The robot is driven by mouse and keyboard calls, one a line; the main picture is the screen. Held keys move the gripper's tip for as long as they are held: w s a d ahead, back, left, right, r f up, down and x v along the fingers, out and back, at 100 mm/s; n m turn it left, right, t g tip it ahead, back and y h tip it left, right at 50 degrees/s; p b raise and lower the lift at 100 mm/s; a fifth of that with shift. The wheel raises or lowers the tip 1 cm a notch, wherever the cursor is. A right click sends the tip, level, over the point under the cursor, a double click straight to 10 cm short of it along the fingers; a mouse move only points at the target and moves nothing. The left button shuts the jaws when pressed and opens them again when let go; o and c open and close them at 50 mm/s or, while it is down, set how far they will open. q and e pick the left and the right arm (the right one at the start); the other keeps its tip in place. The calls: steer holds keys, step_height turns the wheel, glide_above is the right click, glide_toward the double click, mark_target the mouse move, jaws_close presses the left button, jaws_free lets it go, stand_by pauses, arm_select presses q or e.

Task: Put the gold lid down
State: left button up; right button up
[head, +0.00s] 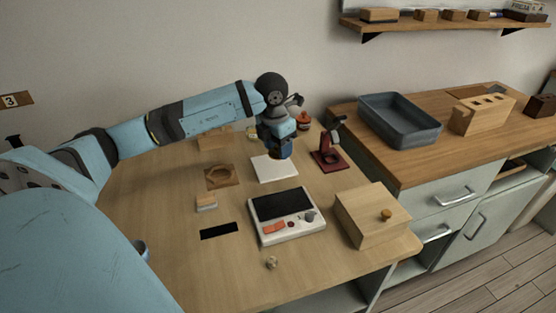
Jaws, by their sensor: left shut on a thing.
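My left gripper (283,153) is low over the far edge of a white square pad (272,172). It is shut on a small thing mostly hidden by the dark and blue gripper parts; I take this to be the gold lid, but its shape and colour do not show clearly. I cannot tell whether it touches the pad. A tiny gold-coloured piece (271,263) lies near the table's front edge. A small pale gold jar (251,133) stands behind the arm. My right gripper is not in view.
A white device with a dark panel (283,205) stands in front of the pad. A dark red stand (328,157) is to the right, with a wooden box (372,214) nearer. A grey tray (400,120) is on the counter.

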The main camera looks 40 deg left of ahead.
mark_target(277, 155)
arm_select(q)
steer(key=shift+f+b, duration=0.55)
steer(key=shift+f, duration=2.15)
steer(key=o, duration=0.9)
steer(key=r, duration=0.4)
steer(key=s+r+p, duration=0.1)
steer(key=r, duration=0.3)
steer(key=r+p, duration=0.1)
steer(key=r, duration=0.3)
steer(key=shift+s+r, duration=0.2)
